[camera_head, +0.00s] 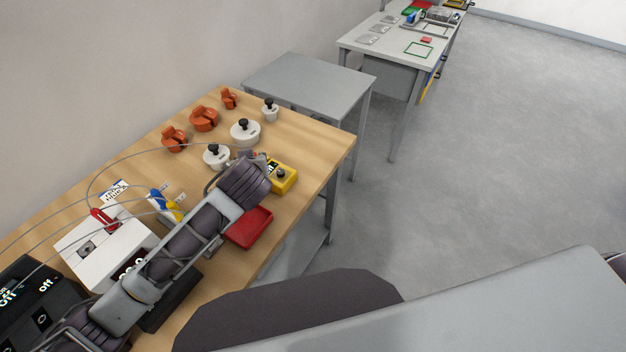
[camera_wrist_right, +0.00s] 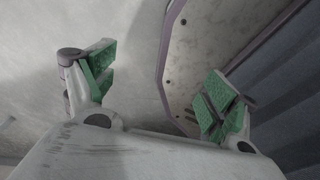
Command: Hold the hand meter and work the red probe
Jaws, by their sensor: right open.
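A yellow hand meter (camera_head: 284,180) with a black knob and a small display is near the table's right edge. My left gripper (camera_head: 262,160) is right beside it; the wrist hides most of the fingers, so whether they grip the meter cannot be told. A red, handle-like piece (camera_head: 103,218), possibly the red probe, is at the back of a white box at left. A thin grey cable arcs from that area towards the left gripper. In the right wrist view my right gripper (camera_wrist_right: 158,90) is open and empty, its green pads wide apart.
Orange clamp-like pieces (camera_head: 204,118) and white weights with black knobs (camera_head: 245,132) stand along the back of the wooden table (camera_head: 315,152). A red tray (camera_head: 249,228) lies below my left wrist. A grey table (camera_head: 310,80) stands beyond. Floor at right is clear.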

